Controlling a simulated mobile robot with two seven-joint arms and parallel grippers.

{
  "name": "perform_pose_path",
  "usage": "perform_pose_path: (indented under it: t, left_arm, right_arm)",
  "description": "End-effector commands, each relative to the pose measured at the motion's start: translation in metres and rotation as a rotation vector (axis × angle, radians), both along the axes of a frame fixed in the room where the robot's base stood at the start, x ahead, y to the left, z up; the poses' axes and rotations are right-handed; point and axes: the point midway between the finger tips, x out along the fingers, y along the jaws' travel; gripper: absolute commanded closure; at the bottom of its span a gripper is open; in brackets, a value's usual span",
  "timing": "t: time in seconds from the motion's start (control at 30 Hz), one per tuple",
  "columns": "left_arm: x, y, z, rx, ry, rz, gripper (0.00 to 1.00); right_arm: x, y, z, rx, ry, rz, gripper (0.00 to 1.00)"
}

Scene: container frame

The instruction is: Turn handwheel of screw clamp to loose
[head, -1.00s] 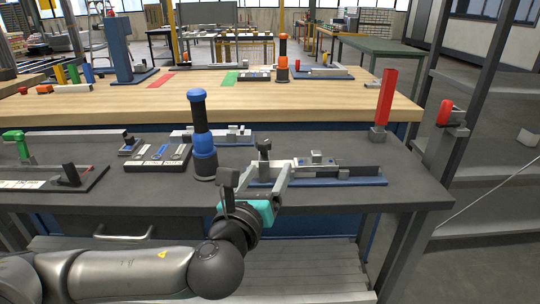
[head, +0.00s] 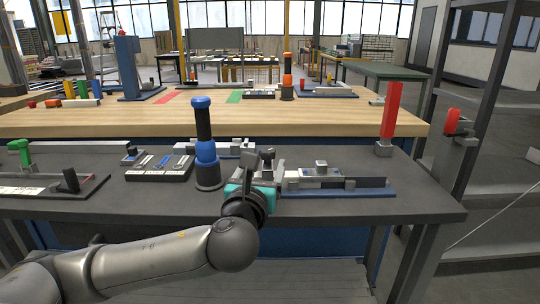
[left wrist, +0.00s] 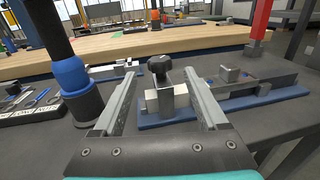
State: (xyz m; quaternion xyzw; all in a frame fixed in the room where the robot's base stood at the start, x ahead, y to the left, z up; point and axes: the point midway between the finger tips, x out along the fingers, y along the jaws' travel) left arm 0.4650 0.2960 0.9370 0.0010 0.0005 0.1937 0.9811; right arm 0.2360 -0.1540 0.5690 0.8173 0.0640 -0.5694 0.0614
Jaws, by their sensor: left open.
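The screw clamp's dark handwheel (left wrist: 159,66) tops a metal spindle and block on a blue base plate (left wrist: 225,104) in the left wrist view. In the head view the handwheel (head: 268,155) shows just behind my left gripper (head: 268,172), which partly hides the clamp's left end. My left gripper is open, with its two fingers on either side of the clamp's left end in the wrist view (left wrist: 160,82). The handwheel appears between and beyond the fingertips; I cannot tell whether they touch anything. My right gripper is not in view.
A black and blue cylinder (head: 206,150) stands upright close left of the gripper. A tray of small tools (head: 160,165) lies further left. A red upright piece (head: 391,108) stands at the bench's right rear. A dark bench top (head: 420,205) is clear at right front.

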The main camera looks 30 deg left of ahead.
Motion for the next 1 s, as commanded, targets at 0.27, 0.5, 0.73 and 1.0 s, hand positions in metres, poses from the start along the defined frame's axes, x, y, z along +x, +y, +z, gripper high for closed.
perform_pose_path:
  t: [0.27, 0.5, 0.73, 1.0]
  left_arm:
    - [0.041, 0.017, -0.001, -0.004, -0.004, 0.003, 0.25]
    - [0.068, 0.028, -0.001, -0.002, -0.002, 0.001, 0.25]
    - [0.081, 0.033, 0.000, -0.001, -0.002, -0.001, 0.25]
    - [0.082, 0.034, 0.000, -0.001, 0.000, -0.001, 0.25]
  right_arm:
    - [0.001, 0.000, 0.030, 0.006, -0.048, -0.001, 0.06]
    - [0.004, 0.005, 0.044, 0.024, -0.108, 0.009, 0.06]
    - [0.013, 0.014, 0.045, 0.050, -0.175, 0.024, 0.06]
    - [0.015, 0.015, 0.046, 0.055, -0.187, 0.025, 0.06]
